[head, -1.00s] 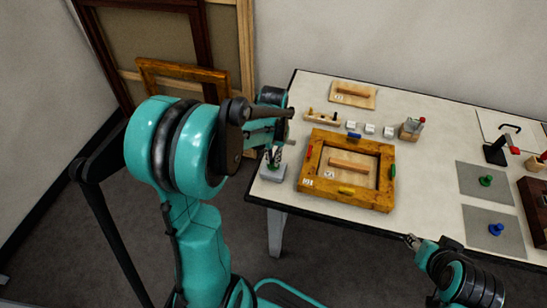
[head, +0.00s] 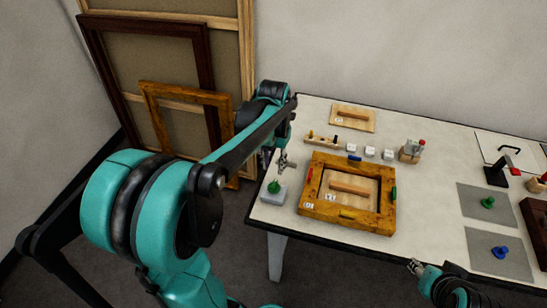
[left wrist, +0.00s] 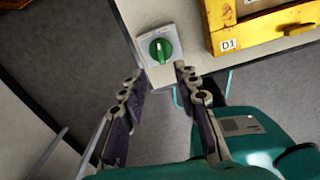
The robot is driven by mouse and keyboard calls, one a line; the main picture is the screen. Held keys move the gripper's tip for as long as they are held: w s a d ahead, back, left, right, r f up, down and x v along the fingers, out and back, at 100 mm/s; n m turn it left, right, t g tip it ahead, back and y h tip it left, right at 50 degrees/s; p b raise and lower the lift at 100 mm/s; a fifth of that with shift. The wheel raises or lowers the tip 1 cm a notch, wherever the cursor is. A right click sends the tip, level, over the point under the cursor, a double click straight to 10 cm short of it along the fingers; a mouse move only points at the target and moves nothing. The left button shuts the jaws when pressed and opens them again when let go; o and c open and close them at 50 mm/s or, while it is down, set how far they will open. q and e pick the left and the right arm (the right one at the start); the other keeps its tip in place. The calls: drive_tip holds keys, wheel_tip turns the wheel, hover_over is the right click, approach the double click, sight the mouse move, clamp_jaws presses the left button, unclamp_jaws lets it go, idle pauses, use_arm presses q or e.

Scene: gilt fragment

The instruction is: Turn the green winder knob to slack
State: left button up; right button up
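The green winder knob (head: 274,187) sits on a pale grey block (head: 273,197) at the table's near left corner. In the left wrist view the knob (left wrist: 160,48) is a round green dial with a raised grip running roughly up and down the picture and a pale mark on it. My left gripper (head: 285,162) is just above and beyond the knob in the head view. In the left wrist view its two fingers (left wrist: 157,72) are spread with nothing between them, apart from the knob. My right gripper (head: 416,267) is at the table's front edge, too small to read.
A gilt frame (head: 307,205) labelled D1 lies right of the knob, with coloured pieces on its sides. A peg rack (head: 322,141), white blocks (head: 370,151) and grey mats (head: 487,208) lie farther off. Leaning frames (head: 205,75) stand behind my left arm.

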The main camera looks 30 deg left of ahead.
use_arm(q)
drive_tip(key=shift+r, duration=1.55)
